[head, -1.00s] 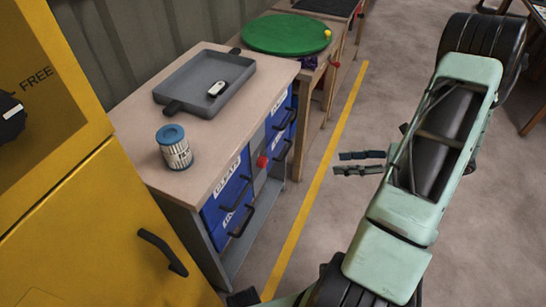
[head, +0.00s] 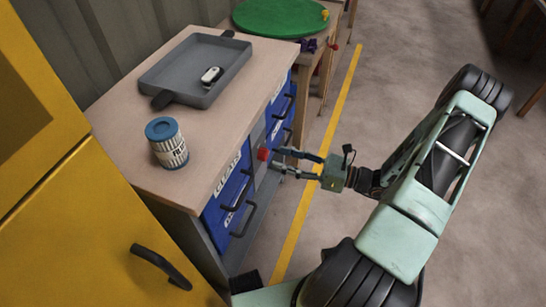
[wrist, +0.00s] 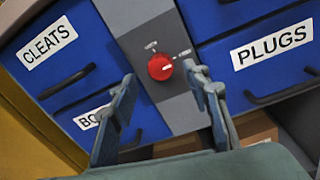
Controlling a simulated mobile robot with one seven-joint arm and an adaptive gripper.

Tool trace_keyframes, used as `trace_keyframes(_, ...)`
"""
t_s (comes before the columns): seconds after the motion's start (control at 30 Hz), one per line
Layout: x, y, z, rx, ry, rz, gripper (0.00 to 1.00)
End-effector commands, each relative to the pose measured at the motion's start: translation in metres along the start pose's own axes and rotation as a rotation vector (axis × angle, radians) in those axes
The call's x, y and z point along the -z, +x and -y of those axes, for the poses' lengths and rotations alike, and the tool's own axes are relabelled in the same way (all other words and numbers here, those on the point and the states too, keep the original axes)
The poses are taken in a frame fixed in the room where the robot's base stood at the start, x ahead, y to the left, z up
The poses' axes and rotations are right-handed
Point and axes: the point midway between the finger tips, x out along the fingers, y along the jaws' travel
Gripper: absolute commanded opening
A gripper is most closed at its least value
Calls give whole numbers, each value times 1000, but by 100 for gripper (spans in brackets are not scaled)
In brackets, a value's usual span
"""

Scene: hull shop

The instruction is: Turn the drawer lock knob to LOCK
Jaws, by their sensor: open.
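The red lock knob (head: 263,154) sits on the grey panel between the blue drawer columns. In the wrist view the knob (wrist: 160,67) has a white mark pointing right, roughly toward the right-hand of two small labels. Their lettering is too small to read. My gripper (head: 275,158) is open just in front of the knob. In the wrist view its fingers (wrist: 159,75) stand apart on either side of the knob, with no visible contact. The blue drawers (wrist: 265,50) look shut; "CLEATS" and "PLUGS" labels are readable, and a finger partly hides a lower-left label.
Black drawer handles (head: 235,193) stick out beside the knob. On the bench top (head: 205,142) are a grey tray (head: 165,72) with a small white-and-black object and a blue-lidded can (head: 167,143). A yellow cabinet (head: 85,225) stands at left.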

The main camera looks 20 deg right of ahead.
Motion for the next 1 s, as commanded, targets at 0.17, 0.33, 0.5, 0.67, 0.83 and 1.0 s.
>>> trace_keyframes(0.17,1,26,0,-2,0,-1,44)
trace_keyframes(0.33,1,38,0,0,1,-2,44)
trace_keyframes(0.5,0,39,0,0,1,-2,44)
trace_keyframes(0.67,0,39,0,0,1,-2,38)
trace_keyframes(0.83,0,38,0,0,1,-2,19)
trace_keyframes(1.0,0,38,0,1,1,-2,2)
